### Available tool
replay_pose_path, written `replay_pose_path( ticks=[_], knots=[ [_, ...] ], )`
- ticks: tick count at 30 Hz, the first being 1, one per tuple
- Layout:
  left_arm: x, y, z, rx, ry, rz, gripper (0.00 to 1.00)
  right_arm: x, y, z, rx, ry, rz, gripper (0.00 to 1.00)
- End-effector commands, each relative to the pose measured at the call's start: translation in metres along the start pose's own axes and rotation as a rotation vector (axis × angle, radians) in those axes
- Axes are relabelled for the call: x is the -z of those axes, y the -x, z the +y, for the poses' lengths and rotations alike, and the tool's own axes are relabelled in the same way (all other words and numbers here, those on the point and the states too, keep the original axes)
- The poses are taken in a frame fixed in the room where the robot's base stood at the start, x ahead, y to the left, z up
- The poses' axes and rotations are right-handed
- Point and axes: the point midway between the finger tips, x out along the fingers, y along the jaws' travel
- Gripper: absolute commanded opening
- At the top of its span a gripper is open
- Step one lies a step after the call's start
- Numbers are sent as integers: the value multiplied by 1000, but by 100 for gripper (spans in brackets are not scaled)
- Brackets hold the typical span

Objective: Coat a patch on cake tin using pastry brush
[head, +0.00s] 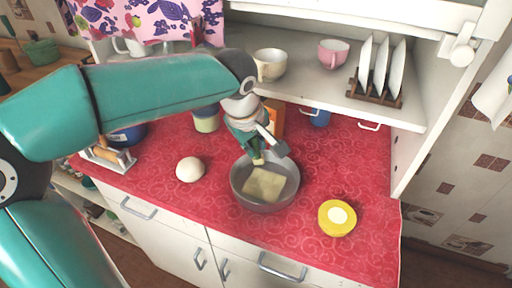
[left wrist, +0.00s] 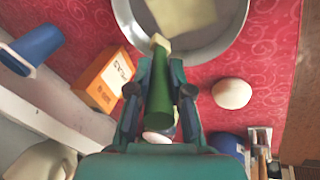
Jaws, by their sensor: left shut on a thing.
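The cake tin (head: 265,207) is a round grey pan on the red oilcloth. A pale yellow square patch (head: 266,184) lies on its floor; the tin (left wrist: 205,47) and patch (left wrist: 182,14) also show at the top of the left wrist view. My left gripper (head: 258,146) is shut on the green handle of the pastry brush (left wrist: 159,95). The brush points down into the tin, its pale tip (head: 258,160) at the far edge of the patch. I cannot tell whether the tip touches it. My right gripper is out of view.
A white ball (head: 190,169) lies left of the tin, and a yellow round thing (head: 329,225) lies right of it. An orange box (left wrist: 103,80), a blue cup (head: 320,117) and a jar (head: 206,121) stand behind. A shelf (head: 330,88) overhangs the back. The counter front is clear.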

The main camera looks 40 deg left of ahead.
Motion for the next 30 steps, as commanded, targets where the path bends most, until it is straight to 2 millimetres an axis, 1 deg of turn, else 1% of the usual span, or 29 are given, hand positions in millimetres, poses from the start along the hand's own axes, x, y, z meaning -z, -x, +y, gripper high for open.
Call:
replay_pose_path(
  ticks=[1,12,15,30],
  knots=[
    [1,8,4,-1,-1,0,0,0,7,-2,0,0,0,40],
    [6,39,14,-2,-3,-1,0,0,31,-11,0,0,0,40],
    [7,45,16,-2,-4,-1,0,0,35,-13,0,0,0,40],
    [7,46,17,-1,-5,-1,0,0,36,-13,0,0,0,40]
  ],
)
